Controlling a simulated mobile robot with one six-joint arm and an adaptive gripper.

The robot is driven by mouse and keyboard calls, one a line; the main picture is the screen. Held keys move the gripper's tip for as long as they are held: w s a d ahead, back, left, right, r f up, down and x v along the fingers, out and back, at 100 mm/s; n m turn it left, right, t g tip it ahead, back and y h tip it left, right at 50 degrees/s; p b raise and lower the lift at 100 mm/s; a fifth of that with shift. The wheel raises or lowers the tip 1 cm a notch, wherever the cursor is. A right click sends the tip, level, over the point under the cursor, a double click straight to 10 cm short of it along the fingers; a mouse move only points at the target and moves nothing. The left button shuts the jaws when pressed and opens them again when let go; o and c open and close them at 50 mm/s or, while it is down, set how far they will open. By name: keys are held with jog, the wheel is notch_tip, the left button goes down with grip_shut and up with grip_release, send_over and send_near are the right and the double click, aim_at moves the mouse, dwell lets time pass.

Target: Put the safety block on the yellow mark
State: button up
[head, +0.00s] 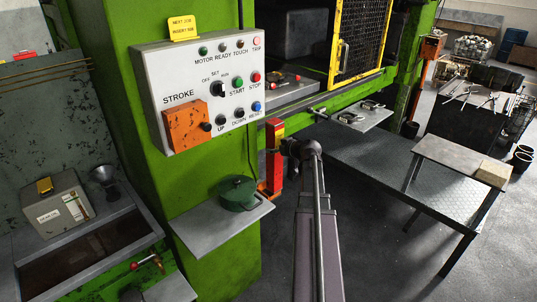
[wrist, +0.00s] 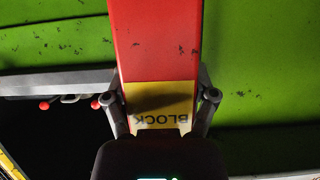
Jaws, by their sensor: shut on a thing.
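The safety block (head: 273,164) is a tall red bar with a yellow band, upright beside the green press column in the head view. In the wrist view the block (wrist: 155,45) runs up the middle, with the upside-down word BLOCK on its yellow part. My gripper (head: 285,147) is shut on it; in the wrist view its two fingers (wrist: 160,102) press its sides at the yellow band. The block's lower end is at an orange bracket (head: 264,189); I cannot tell whether it rests in it. I cannot make out the yellow mark in either view.
A control panel (head: 208,85) and a shelf (head: 220,228) with a green pot (head: 237,193) are left of the block. A yellow mesh guard (head: 360,38) is at the press opening. A small plate (head: 362,116) and a dark table (head: 385,165) stand right.

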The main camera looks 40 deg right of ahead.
jog(key=shift+w+a, duration=0.25)
jog(key=shift+w, duration=0.25)
jog(key=shift+w+a+f+b, duration=0.1)
jog(key=shift+w+f+b, duration=0.15)
jog(key=shift+f+b, duration=0.3)
jog(key=shift+w+a+f+b, duration=0.15)
jog(key=shift+w+f+b, duration=0.05)
jog(key=shift+f+b, duration=0.4)
jog(key=shift+w+a+f+b, duration=0.1)
jog(key=shift+w+f+b, duration=0.15)
jog(key=shift+f+b, duration=0.3)
jog(key=o, duration=1.2)
jog(key=shift+f, duration=0.15)
jog(key=p+v, duration=0.5)
jog(key=v, duration=0.9)
jog(key=shift+w, duration=0.1)
